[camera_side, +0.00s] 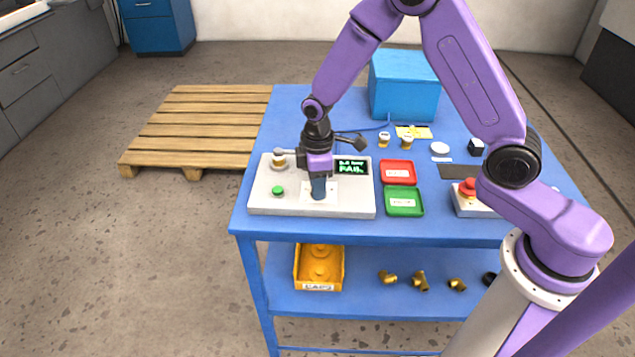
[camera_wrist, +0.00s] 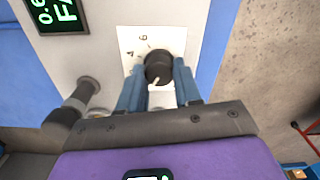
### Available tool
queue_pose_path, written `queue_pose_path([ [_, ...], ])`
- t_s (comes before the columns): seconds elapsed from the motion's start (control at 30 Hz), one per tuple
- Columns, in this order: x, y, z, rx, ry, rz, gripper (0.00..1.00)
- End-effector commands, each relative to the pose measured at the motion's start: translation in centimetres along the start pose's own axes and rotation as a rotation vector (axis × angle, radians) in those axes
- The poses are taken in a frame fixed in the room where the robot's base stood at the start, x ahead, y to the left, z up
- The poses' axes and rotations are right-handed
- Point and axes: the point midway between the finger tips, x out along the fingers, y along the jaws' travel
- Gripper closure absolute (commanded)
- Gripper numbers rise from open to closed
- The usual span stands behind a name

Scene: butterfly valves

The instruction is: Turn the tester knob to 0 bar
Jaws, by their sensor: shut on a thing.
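The tester (camera_side: 258,200) is a pale box on the blue table. Its black knob (camera_wrist: 158,66) stands on a white dial plate (camera_wrist: 130,42) in the wrist view, with a white pointer mark toward the bottom of the picture. My gripper (camera_side: 319,188) points down over the tester, and its blue fingers (camera_wrist: 158,78) are shut on the knob from both sides. The fingers hide the knob in the side view.
A brass valve (camera_side: 279,159) and a green button (camera_side: 278,191) are on the tester's left part. A red tray (camera_side: 397,170) and a green tray (camera_side: 404,201) lie to the right, with a red stop button (camera_side: 468,187) beyond. A blue box (camera_side: 402,85) stands behind.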

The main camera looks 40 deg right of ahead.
Motion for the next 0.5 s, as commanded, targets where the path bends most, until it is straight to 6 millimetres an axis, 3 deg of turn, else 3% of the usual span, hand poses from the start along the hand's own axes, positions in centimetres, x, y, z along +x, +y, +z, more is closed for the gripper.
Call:
queue_pose_path([
  [0.4,-0.11,0.05,-0.07,-0.01,0.002,0.002,0.97],
  [0.43,-0.11,0.05,-0.07,-0.01,0.002,0.002,0.57],
  [0.5,-0.1,0.04,-0.07,-0.009,0.002,0.002,0.41],
])
